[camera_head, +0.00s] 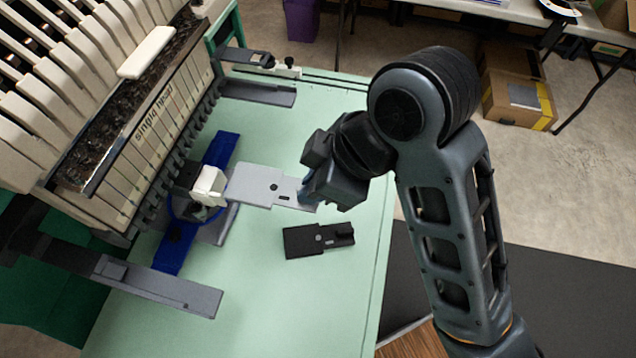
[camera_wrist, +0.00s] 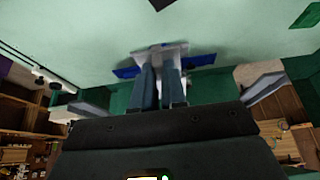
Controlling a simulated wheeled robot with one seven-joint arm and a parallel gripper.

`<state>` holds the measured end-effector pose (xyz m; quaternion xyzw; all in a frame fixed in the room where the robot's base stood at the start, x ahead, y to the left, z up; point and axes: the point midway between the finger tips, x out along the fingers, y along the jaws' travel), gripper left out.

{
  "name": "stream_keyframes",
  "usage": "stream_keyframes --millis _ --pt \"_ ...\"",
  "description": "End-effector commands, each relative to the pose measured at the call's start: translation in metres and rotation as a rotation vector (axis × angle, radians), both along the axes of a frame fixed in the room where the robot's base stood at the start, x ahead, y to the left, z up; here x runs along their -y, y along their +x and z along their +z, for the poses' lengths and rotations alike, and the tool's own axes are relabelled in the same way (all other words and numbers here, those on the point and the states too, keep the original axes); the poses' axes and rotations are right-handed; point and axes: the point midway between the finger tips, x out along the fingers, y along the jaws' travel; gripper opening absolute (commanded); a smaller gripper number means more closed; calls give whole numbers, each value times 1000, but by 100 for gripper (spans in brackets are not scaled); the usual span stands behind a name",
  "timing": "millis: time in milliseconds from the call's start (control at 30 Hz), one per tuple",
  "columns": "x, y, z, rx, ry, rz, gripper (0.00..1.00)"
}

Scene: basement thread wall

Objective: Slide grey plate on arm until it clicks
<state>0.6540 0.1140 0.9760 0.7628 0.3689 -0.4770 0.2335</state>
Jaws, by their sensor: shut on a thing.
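The light grey plate (camera_head: 256,183) lies flat above the green table top, its left end at a white block (camera_head: 208,186) on the machine's front. I cannot tell whether the plate touches or engages there. My gripper (camera_head: 307,192) is shut on the plate's narrow right end. In the wrist view my two fingers (camera_wrist: 159,76) are close together, with the pale plate (camera_wrist: 160,48) beyond their tips. A grey arm (camera_head: 216,233) shows partly under the white block, beside a blue bar (camera_head: 172,250); the block and plate hide some of it.
A black plate (camera_head: 318,240) lies loose on the green table (camera_head: 270,310), below my gripper. The table's front right is clear.

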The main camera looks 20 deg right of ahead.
Motion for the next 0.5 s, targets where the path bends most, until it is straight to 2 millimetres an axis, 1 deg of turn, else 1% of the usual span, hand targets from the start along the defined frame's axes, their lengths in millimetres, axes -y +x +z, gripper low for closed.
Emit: stream_keyframes --millis 500 --pt "-37 27 -4 3 -2 3 0"
